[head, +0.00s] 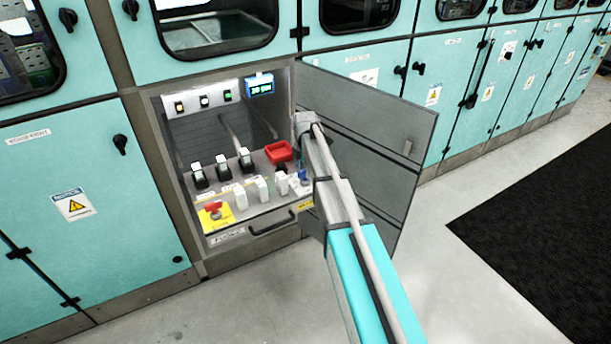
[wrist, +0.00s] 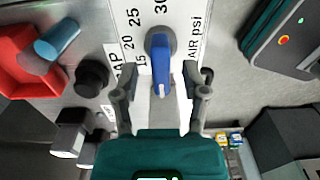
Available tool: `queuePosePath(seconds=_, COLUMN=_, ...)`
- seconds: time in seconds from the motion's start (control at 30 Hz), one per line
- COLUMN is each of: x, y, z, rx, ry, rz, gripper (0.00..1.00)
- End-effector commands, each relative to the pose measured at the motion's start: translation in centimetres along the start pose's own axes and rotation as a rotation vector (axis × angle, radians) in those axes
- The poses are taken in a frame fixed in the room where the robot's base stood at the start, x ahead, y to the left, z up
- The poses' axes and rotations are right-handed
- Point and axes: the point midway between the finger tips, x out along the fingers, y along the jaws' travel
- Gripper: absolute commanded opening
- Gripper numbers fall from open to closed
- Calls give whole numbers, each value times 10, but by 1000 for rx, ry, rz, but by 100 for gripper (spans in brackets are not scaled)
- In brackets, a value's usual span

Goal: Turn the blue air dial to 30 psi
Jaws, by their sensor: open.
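The blue air dial (wrist: 161,68) is a blue lever on a round grey hub, on a white scale plate (wrist: 182,22). The plate reads 15, 20, 25 and 30 along its left and top, with "AIR psi" on the right. The lever's free end points toward the bottom of the wrist view, away from the 30 at the top. My gripper (wrist: 161,92) is open, with one finger on each side of the lever's lower end and visible gaps between. In the head view my arm covers most of the gripper and dial area.
A red tray (head: 278,152) sits in the open cabinet, and shows left in the wrist view (wrist: 25,68) beside a blue cylinder (wrist: 57,40) and black knob (wrist: 91,77). The open grey door (head: 385,125) stands right of my arm. A yellow panel with a red switch (head: 213,208) is lower left.

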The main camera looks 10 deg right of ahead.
Motion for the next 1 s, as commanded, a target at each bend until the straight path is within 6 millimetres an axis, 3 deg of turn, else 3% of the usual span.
queuePosePath(seconds=0.57, x=8, y=0, z=0, rx=0, ry=0, rz=0, gripper=57)
queuePosePath(seconds=0.87, x=8, y=0, z=0, rx=0, ry=0, rz=0, gripper=3)
queuePosePath(seconds=1.0, x=8, y=0, z=0, rx=0, ry=0, rz=1, gripper=0)
